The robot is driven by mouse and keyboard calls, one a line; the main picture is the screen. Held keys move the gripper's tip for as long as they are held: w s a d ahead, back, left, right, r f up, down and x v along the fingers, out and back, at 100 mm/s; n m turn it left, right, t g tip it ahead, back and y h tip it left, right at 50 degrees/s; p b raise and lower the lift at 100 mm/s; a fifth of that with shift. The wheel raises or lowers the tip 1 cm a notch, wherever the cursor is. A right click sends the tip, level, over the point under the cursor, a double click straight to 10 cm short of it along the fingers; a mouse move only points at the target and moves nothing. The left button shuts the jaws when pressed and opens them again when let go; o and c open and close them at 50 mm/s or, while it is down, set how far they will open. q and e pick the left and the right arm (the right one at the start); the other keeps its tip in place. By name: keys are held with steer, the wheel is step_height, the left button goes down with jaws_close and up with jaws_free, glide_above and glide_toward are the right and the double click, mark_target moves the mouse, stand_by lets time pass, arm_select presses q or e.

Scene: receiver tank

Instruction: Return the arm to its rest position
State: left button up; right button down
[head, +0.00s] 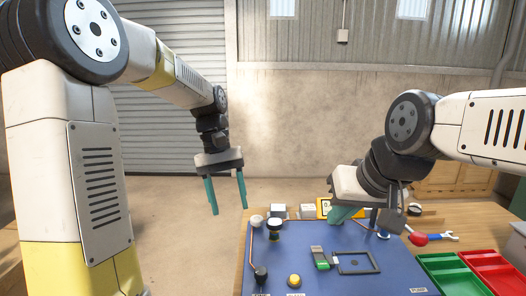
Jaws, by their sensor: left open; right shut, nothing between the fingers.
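My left gripper (227,202) hangs in the air at the left, beyond the table's left edge. Its two teal fingers point down, are spread apart, and hold nothing. My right gripper (336,222) is low over the far part of the blue mat (330,286). Its teal fingers are together with nothing seen between them. The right wrist partly hides the yellow device behind it, and I cannot tell whether the fingertips touch the mat.
On the mat are a green and grey block (320,258), a black frame (356,262), a yellow button (294,281) and a black-topped knob (274,229). A green tray (447,262) and red tray (497,270) stand at right.

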arm_select(q)
steer(key=s+a+r+t, duration=0.2)
steer(key=s+a+t, duration=0.1)
steer(key=s, duration=0.3)
steer(key=s+a+r+m+t, duration=0.1)
steer(key=s+a+r+t, duration=0.1)
steer(key=s+t, duration=0.4)
steer(key=shift+s+a+r+m, duration=0.3)
steer(key=shift+s+a+r, duration=0.1)
steer(key=shift+s+r, duration=0.3)
